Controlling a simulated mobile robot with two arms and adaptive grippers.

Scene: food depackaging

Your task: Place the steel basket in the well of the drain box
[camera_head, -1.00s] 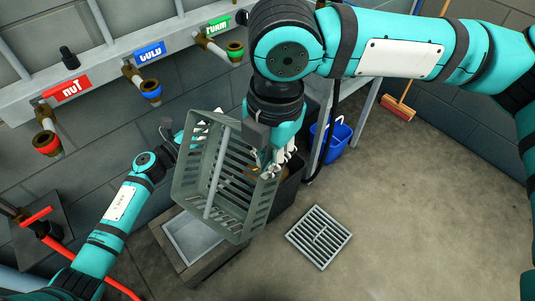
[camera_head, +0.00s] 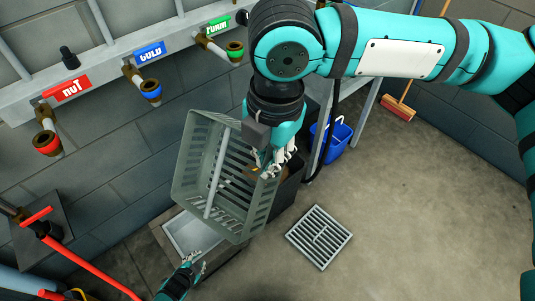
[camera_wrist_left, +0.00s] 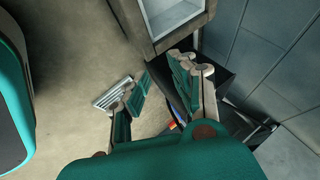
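The grey-green steel basket (camera_head: 225,185) hangs tilted in the air, its slatted inside facing the head camera. My right gripper (camera_head: 270,168) is shut on its right rim. The drain box (camera_head: 236,252) stands on the floor below, with a pale well (camera_head: 185,232) partly hidden behind the basket. My left gripper (camera_head: 196,264) is open and empty near the front of the drain box, apart from the basket. In the left wrist view, its fingers (camera_wrist_left: 158,82) are spread, and the drain box (camera_wrist_left: 142,28) with its pale well (camera_wrist_left: 170,14) shows at the top.
A dark bin (camera_head: 287,192) stands right of the basket, against the drain box side. A floor grate (camera_head: 318,237) lies to the right. A blue bucket (camera_head: 332,141) stands by the wall. Taps and a red pipe (camera_head: 95,270) are at left. The floor at right is clear.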

